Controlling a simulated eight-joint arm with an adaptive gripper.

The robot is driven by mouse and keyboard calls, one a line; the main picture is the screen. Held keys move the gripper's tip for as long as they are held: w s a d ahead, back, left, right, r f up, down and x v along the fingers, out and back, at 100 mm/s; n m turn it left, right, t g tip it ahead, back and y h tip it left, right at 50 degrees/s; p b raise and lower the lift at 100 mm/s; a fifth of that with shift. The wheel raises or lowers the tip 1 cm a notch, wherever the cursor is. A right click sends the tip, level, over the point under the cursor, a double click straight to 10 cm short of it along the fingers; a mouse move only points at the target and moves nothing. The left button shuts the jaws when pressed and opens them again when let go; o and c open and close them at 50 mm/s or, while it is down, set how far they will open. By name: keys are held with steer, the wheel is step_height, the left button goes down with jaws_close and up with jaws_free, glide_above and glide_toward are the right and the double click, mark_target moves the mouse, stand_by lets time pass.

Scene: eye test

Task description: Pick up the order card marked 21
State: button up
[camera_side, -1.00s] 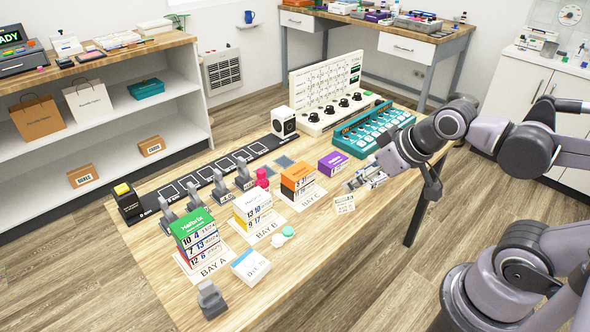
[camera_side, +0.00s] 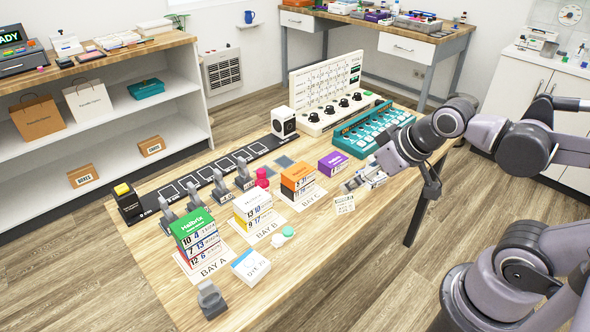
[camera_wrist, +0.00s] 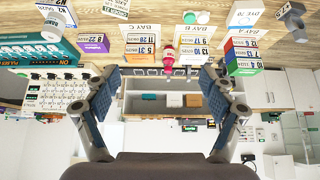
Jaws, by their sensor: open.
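A small pale card (camera_side: 344,204) with print too small to read lies on the table right of the bay stacks, just in front of my gripper (camera_side: 363,181). It seems to be the card (camera_wrist: 115,8) at the top of the wrist view. Another printed white card (camera_wrist: 55,8) is cut off at the top left there. I cannot make out 21 on either. In the upside-down wrist view my gripper (camera_wrist: 160,103) has its two blue-padded fingers spread wide with nothing between them. In the side view it hangs low beside the purple box (camera_side: 333,162).
Stacks with green (camera_side: 191,223), white (camera_side: 252,200) and orange (camera_side: 297,175) tops stand at bays A, B and C. A teal key panel (camera_side: 372,128) and a white knob console (camera_side: 330,112) stand behind my gripper. The table's front right is bare.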

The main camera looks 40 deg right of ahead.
steer(key=m+g, duration=0.4)
steer(key=g, duration=0.3)
glide_above(343, 197)
step_height(343, 197, down, 10)
steer(key=shift+d+f+m, duration=0.3)
steer(key=shift+f, duration=0.5)
steer(key=shift+w+a+f, duration=0.1)
steer(key=shift+f, duration=2.4)
steer(key=shift+w+a+f, duration=0.1)
steer(key=shift+f, duration=2.4)
steer(key=shift+d, duration=0.1)
steer(key=c, duration=0.9)
steer(key=shift+c, duration=0.2)
